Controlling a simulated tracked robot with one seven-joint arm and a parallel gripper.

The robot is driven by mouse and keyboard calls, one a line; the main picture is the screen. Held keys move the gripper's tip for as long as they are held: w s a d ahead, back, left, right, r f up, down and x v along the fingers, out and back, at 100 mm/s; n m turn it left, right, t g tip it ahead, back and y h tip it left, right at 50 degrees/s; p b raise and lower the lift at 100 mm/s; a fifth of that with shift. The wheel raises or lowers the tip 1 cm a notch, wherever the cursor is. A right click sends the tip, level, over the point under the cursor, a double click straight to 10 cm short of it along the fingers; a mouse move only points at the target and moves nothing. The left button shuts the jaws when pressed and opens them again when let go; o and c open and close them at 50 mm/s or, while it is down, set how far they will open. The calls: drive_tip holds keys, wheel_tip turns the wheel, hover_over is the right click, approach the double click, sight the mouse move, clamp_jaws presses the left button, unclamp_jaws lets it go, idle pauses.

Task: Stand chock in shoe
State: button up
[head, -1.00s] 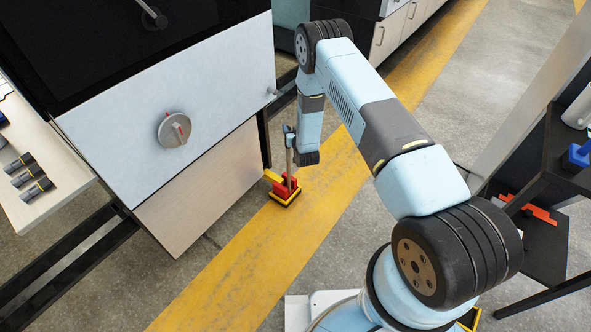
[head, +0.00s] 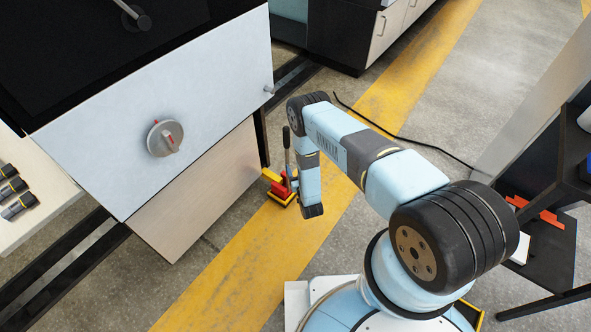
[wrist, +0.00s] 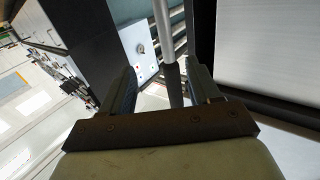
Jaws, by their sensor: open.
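A small red and yellow assembly (head: 280,190) with a dark base sits on the floor's yellow stripe, by the cabinet's lower corner. An upright rod with a dark grip (head: 286,148) rises from it. At this size I cannot tell where chock ends and shoe begins. In the head view my wrist is just right of the rod and hides part of the assembly; my fingertips are not clear there. In the wrist view my gripper (wrist: 163,88) is open, and a grey rod with a dark lower section (wrist: 168,45) shows between the fingers, with no clear contact.
A cabinet with a grey knob (head: 165,138) stands close left of the assembly. A side table (head: 40,205) holds several dark cylinders at far left. A dark shelf (head: 545,245) stands at right. A black cable (head: 410,140) lies on the floor. The yellow stripe (head: 235,280) is clear in front.

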sight(286, 149)
drive_tip(key=x, duration=0.8)
drive_tip(key=a+x, duration=0.1)
drive_tip(key=x, duration=0.3)
drive_tip(key=shift+w+a, duration=0.15)
drive_tip(key=shift+w, duration=0.05)
clamp_jaws()
idle(0.4)
idle(0.6)
drive_tip(key=c, duration=0.6)
unclamp_jaws()
drive_tip(key=c, duration=0.4)
drive_tip(key=o, duration=0.4)
drive_tip(key=shift+w+r, duration=0.1)
drive_tip(key=shift+r, duration=0.1)
drive_tip(key=shift+f, duration=0.15)
clamp_jaws()
